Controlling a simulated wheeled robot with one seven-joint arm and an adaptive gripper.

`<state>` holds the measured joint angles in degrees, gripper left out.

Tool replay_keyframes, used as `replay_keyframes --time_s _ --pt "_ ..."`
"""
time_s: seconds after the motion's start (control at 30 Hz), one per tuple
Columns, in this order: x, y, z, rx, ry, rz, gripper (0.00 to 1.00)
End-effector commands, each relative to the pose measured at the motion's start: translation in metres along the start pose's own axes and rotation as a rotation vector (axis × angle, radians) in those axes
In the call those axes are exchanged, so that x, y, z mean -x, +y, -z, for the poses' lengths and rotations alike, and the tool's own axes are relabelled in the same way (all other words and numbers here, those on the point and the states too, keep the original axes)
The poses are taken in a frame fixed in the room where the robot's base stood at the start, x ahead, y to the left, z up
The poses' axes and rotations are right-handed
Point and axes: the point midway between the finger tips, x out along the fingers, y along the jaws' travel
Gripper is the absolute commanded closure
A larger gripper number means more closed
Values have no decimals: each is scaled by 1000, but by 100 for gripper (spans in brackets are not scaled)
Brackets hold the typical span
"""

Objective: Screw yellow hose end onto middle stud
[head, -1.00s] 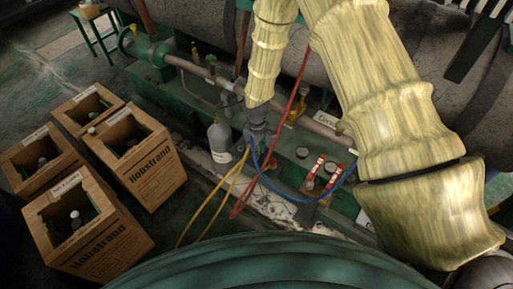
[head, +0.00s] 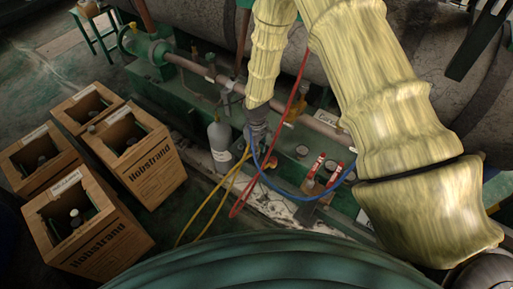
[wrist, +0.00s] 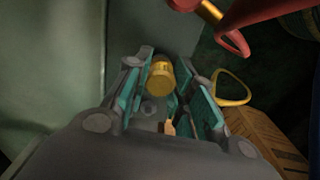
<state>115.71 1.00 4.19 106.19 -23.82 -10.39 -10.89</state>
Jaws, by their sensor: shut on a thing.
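My gripper (wrist: 168,75) has its teal-padded fingers closed around a yellow cylindrical hose end (wrist: 160,77), which shows between the fingertips in the wrist view. In the head view my gripper (head: 258,128) points down among the hoses, beside the pipework. The yellow hose (head: 212,213) hangs from near the gripper and curves down to the floor at the left. A yellow loop (wrist: 232,88) also shows in the wrist view. The middle stud cannot be made out in either view. The contact between the hose end and any stud is hidden.
A red hose (head: 292,98) and a blue hose (head: 290,194) hang close to my gripper. A grey cylinder (head: 219,143) stands just left. Red-handled valves (head: 323,172) are at the right.

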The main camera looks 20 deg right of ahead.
Motion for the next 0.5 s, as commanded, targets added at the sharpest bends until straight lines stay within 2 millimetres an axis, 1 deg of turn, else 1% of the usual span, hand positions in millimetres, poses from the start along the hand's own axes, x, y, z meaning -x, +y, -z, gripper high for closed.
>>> replay_keyframes --time_s 0.5 --pt "-6 0 0 0 0 0 99"
